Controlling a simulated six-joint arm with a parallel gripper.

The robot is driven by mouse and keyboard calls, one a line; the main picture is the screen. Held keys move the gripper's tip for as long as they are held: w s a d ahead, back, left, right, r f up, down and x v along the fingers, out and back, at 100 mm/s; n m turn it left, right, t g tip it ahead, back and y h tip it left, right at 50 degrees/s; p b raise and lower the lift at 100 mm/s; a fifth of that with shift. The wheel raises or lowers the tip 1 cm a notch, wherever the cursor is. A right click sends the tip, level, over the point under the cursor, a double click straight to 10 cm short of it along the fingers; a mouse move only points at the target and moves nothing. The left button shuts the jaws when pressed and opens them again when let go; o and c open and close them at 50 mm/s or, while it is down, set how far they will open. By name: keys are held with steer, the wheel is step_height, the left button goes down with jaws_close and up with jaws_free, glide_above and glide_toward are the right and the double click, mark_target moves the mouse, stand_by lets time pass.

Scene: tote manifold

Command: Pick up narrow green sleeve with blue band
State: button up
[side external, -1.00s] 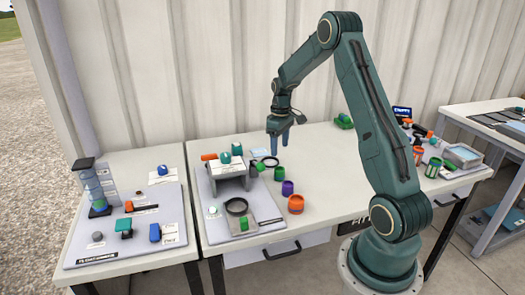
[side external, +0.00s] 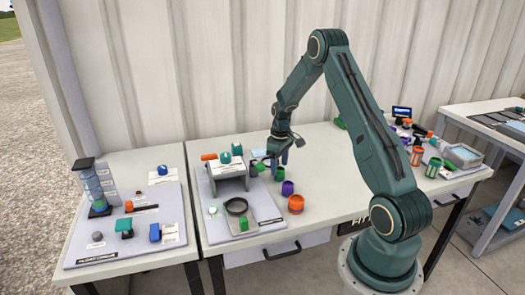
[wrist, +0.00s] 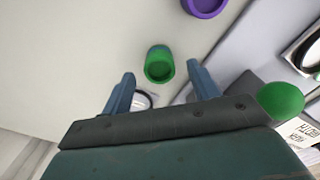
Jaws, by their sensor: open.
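A small green sleeve (side external: 279,175) stands on the bench, left of its middle. In the wrist view the green sleeve (wrist: 159,64) appears as a round hollow top, just beyond and between my fingertips. I cannot make out a blue band on it. My gripper (side external: 278,161) is above and close behind the green sleeve, pointing down. In the wrist view my gripper (wrist: 160,82) has its two fingers spread wide, with nothing held between them.
A purple sleeve (side external: 288,188) and an orange sleeve (side external: 296,205) stand in front of the green one. A grey stand (side external: 230,178) and a green ball (wrist: 281,101) are close by on the left. Another green sleeve (side external: 433,168) stands far right. The bench's middle is clear.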

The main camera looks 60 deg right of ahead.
mark_target(280, 169)
steer(key=shift+f, duration=1.55)
steer(key=shift+c, duration=0.2)
steer(key=c, duration=1)
